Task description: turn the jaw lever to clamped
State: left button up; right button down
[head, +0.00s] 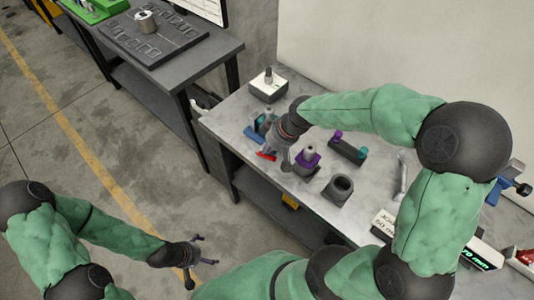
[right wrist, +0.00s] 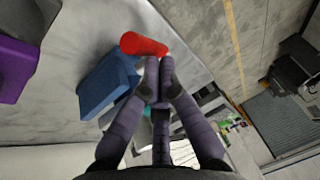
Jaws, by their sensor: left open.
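The jaw lever is a red bar (head: 266,156) at the front edge of the grey bench, and it shows as a red cylinder (right wrist: 143,44) in the right wrist view. It sits beside a blue block-shaped part (right wrist: 108,84), which looks like the vise body (head: 263,126). My right gripper (right wrist: 158,66) has its fingers brought together, tips right at the lever's near side. They seem to touch or nearly touch it, with nothing clearly between them. In the head view my right wrist hides part of the vise. My left gripper (head: 207,250) is open and empty, low over the floor away from the bench.
On the bench (head: 232,118) stand a white box with a knob (head: 268,86), a purple-based fixture (head: 306,161), a dark ring holder (head: 339,189) and a dark bar with coloured knobs (head: 348,149). Another dark table (head: 197,62) stands behind left. Floor between is clear.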

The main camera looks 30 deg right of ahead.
jog(key=shift+s+d+f+t+b, duration=0.15)
jog(key=shift+s+f+t+b, duration=0.25)
jog(key=shift+b, duration=0.45)
pick_arm(q)
jog(key=shift+f+b, duration=1.25)
jog(key=shift+f, duration=1.35)
pick_arm(e)
jog(key=shift+s+d+f, duration=0.15)
jog(key=shift+s+f, duration=0.25)
pick_arm(q)
jog(key=shift+f, duration=0.1)
pick_arm(e)
jog(key=shift+s, duration=0.1)
